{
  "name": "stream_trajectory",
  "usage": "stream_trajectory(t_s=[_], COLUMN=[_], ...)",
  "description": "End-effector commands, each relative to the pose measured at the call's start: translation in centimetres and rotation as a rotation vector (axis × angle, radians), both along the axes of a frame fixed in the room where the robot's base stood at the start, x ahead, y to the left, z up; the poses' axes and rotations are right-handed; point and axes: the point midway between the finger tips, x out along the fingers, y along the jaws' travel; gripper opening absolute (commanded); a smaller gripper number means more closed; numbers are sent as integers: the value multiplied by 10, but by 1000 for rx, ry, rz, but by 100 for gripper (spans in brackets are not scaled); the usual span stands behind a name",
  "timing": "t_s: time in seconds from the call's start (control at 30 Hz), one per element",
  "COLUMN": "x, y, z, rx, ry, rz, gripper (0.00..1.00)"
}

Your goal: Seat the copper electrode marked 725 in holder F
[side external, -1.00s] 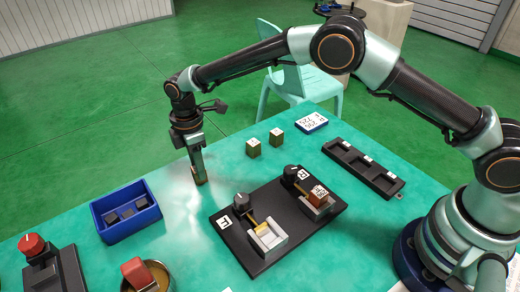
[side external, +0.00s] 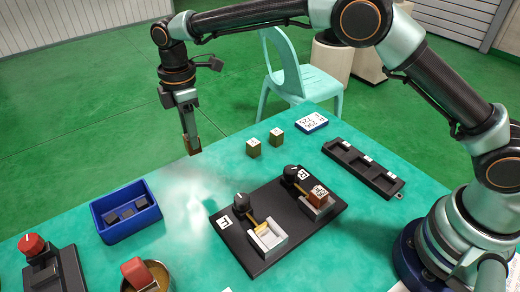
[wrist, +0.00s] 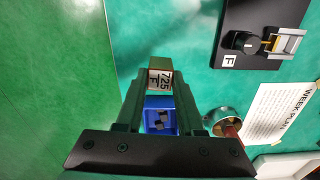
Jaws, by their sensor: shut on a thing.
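My gripper (side external: 189,135) is shut on a brownish block, the copper electrode (side external: 192,147). Holder F (side external: 268,240) is the empty grey clamp at the left end of the black plate, with a dark knob and yellow bar. It also shows in the wrist view as holder F (wrist: 286,42) beside its F label, to the right of my gripper.
A second holder (side external: 317,209) on the plate bears a labelled copper block (side external: 318,195). Two small brass-coloured blocks (side external: 253,148) stand behind the plate. A black slotted rack (side external: 362,168) lies right. A blue bin (side external: 127,224) with dark pieces and a red-knobbed fixture (side external: 42,262) are at left.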

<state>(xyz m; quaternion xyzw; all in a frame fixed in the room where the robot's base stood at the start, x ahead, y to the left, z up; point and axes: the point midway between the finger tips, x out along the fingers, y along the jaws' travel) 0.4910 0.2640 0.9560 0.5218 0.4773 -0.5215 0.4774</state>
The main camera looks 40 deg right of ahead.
Motion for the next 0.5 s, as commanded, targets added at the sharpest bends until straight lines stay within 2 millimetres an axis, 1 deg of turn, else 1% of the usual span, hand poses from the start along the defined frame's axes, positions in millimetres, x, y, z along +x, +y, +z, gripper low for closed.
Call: stream_trajectory(t_s=[0.03, 0.1, 0.2, 0.3, 0.5], x=[1, 1, 1, 1, 0], y=[1, 1, 1, 0, 0], z=[17, 36, 59, 77, 95], rx=[4, 3, 3, 3, 2], ry=[-8, -7, -6, -4, -2], rz=[0, 0, 0, 0, 0], gripper=[0, 0, 0, 0, 0])
